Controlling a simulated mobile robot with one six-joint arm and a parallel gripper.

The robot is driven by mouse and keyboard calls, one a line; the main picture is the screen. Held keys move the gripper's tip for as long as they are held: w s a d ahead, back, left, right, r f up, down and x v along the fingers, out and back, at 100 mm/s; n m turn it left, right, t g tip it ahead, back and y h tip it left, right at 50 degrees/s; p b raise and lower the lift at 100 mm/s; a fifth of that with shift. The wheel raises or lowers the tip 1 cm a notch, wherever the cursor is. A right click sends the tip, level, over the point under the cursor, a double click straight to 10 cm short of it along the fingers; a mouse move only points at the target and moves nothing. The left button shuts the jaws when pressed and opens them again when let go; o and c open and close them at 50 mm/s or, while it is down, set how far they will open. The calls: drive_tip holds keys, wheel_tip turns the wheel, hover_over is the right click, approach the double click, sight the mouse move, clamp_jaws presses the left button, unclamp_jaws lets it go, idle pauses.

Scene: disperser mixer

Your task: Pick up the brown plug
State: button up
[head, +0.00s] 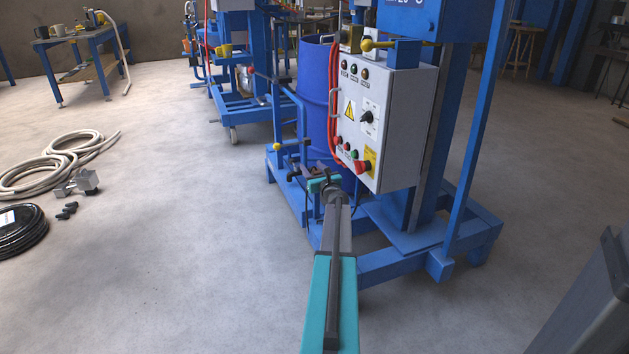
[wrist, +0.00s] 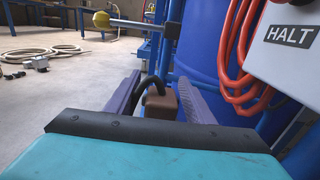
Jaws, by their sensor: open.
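The brown plug (wrist: 161,103) is a small brown block in the wrist view, with a black cable (wrist: 146,84) curving up from it on the left. My gripper (wrist: 160,80) is open, with one grey-purple finger to the left of the plug and one to the right. The plug appears between the fingers; I cannot tell whether either finger touches it. In the head view my gripper (head: 322,181) is at the front of the blue machine frame, and the plug is too small there to make out clearly.
A grey control box (head: 385,118) with buttons and red cables (head: 334,100) stands just right of my gripper. A blue drum (head: 316,90) is behind it. A yellow-knobbed lever (wrist: 102,20) is at upper left. Open floor with coiled hoses (head: 50,163) lies left.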

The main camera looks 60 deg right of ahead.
drive_tip(key=c, duration=1.2)
drive_tip(key=shift+r, duration=0.1)
drive_tip(key=s+a+r+p, duration=0.2)
drive_tip(key=s+a, duration=0.3)
drive_tip(key=a, duration=0.1)
drive_tip(key=s+a+r+p, duration=0.2)
drive_tip(key=s+a+p, duration=0.1)
drive_tip(key=s+a, duration=0.2)
drive_tip(key=shift+a+r+p, duration=0.3)
drive_tip(key=shift+a+r, duration=0.1)
drive_tip(key=shift+a, duration=0.3)
